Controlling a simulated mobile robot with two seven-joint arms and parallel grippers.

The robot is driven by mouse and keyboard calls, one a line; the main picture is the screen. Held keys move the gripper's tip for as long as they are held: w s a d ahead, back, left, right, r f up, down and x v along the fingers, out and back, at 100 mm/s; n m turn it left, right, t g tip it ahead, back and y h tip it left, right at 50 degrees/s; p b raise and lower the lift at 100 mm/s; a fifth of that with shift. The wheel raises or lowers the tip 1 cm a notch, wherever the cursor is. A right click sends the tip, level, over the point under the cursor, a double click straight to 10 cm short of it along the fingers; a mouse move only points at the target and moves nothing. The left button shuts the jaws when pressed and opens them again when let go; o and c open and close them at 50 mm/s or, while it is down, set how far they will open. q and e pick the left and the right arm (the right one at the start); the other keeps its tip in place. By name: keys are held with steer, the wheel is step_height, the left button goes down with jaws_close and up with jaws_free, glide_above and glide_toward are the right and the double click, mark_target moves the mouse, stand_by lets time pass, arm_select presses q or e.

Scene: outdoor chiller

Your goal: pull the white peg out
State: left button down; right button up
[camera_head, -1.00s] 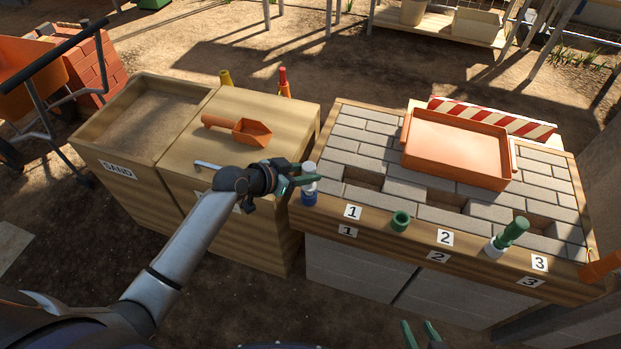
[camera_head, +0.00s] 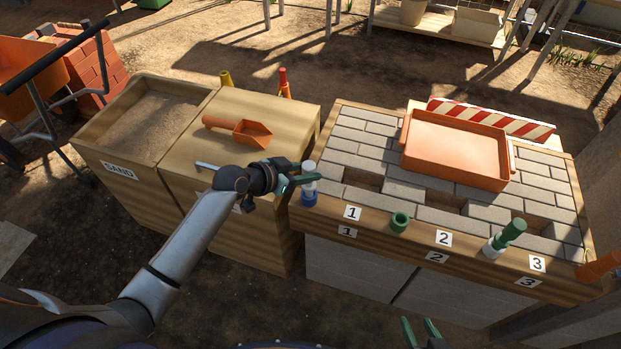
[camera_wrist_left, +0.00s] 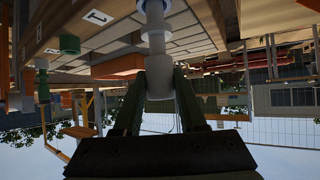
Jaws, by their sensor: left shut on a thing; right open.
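The white peg (camera_head: 309,168) stands upright over the blue collar (camera_head: 309,199) at the front-left corner of the brick-topped bench. My left gripper (camera_head: 300,180) comes in from the left and is shut on the white peg. In the left wrist view the white peg (camera_wrist_left: 157,80) sits between the two dark green fingers. The peg's lower end meets or enters the blue collar; I cannot tell how deep. My right gripper (camera_head: 421,328) is open and empty at the bottom edge, in front of the bench.
A green collar (camera_head: 400,221) stands empty between labels 1 and 2. A green peg (camera_head: 513,231) leans in a white collar (camera_head: 492,249) near label 3. An orange tray (camera_head: 457,180) rests behind. An orange scoop (camera_head: 252,132) lies on the wooden box.

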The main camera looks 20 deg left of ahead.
arm_select(q)
steer(key=shift+r, duration=0.25)
step_height(320, 180, up, 3)
steer(key=p, duration=0.3)
steer(key=shift+r, duration=0.1)
steer(key=shift+r+p, duration=1.05)
steer(key=shift+p, duration=0.2)
steer(key=c, duration=1.1)
jaws_free()
steer(key=c, duration=0.4)
jaws_close()
